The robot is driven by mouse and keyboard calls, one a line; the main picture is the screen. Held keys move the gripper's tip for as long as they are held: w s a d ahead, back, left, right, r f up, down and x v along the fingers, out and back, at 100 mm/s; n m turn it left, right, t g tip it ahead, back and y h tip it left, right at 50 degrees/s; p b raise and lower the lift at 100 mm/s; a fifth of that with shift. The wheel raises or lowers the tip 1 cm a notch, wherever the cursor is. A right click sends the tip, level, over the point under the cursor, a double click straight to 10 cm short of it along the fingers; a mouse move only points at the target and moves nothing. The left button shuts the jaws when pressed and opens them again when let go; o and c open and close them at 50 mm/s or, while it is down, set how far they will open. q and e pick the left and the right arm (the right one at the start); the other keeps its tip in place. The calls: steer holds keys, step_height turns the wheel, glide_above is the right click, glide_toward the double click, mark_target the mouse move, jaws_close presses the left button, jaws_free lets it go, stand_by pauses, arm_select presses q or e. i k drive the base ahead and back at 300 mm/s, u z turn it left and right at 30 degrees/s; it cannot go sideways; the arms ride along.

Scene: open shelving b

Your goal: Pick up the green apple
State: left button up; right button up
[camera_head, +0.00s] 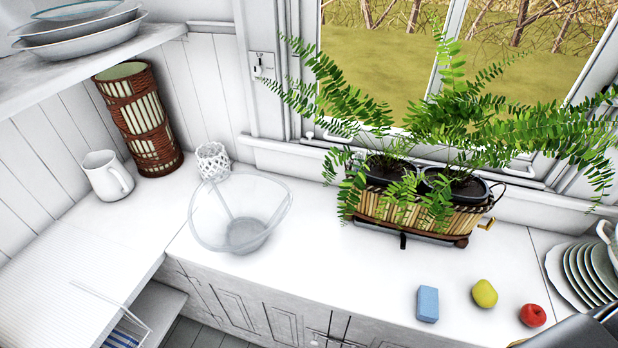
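A yellow-green round fruit (484,293), which I take for the green apple, sits on the white counter at the lower right. A blue block like a sponge (428,304) lies to its left, and a red apple (533,315) sits to its right, a little nearer to me. The three stand apart from each other. Neither of my grippers can be made out in this view.
Behind the fruit stands a basket planter (412,217) with ferns. Stacked plates (582,272) and a dark metallic object (590,330) fill the right corner. A clear bowl (242,233) stands left. The counter between bowl and block is clear.

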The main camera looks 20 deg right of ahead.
mark_target(484, 292)
steer(key=z, duration=1.8)
steer(key=k, duration=0.45)
steer(key=u, duration=1.05)
steer(key=i, duration=0.9)
steer(key=z, duration=0.55)
